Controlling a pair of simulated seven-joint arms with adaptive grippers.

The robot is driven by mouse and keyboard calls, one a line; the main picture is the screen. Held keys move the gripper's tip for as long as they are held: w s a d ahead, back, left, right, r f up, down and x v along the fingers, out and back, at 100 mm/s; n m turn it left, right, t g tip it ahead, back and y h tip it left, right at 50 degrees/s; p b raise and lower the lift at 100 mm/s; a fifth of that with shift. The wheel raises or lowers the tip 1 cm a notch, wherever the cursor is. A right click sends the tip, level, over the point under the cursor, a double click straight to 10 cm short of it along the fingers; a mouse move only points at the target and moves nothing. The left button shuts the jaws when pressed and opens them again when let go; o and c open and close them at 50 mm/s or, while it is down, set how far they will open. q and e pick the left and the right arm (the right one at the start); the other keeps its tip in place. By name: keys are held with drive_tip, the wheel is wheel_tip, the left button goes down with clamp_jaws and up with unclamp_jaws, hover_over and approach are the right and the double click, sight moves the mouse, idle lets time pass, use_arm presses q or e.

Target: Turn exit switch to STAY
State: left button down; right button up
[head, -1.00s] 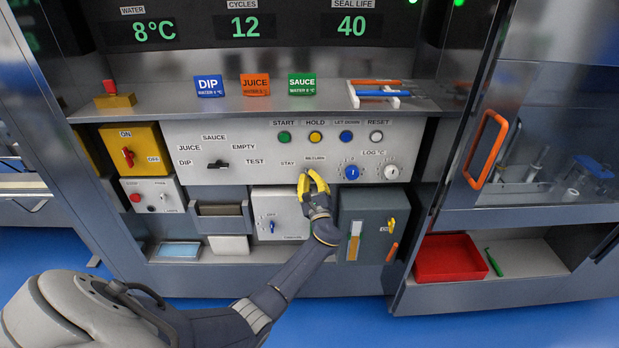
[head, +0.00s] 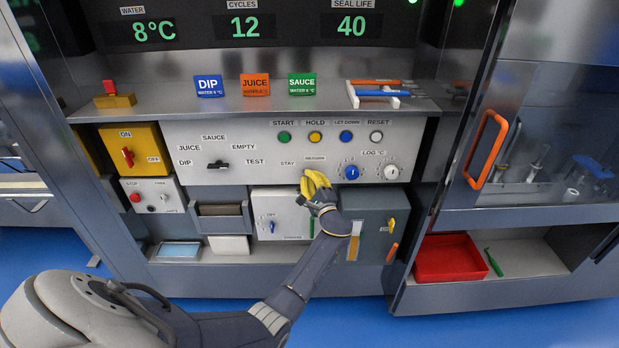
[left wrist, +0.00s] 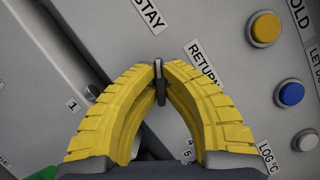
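The exit switch is a small dark lever (left wrist: 159,82) on the grey panel, seen in the left wrist view between the STAY label (left wrist: 147,17) and the RETURN label (left wrist: 203,61). In the head view my gripper hides it, below and right of the STAY label (head: 287,163). My left gripper (head: 314,179), with yellow ribbed fingers, is at the panel. Its fingertips are drawn together with the lever between them, so it looks shut on the lever. I cannot tell which label the lever points to. My right gripper is not in view.
A blue knob (head: 351,172) and a white knob (head: 391,172) sit right of my gripper. Buttons line the panel above, including a yellow one (head: 315,136). A black selector (head: 217,165) is to the left. A grey box (head: 372,215) stands out below, behind my wrist.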

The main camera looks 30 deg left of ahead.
use_arm(q)
drive_tip(key=shift+a+r, duration=0.2)
drive_tip(key=shift+r, duration=0.1)
drive_tip(key=c, duration=1.5)
unclamp_jaws()
drive_tip(key=shift+s+f, duration=0.1)
drive_tip(key=v, duration=1.2)
drive_tip(key=shift+d, duration=0.1)
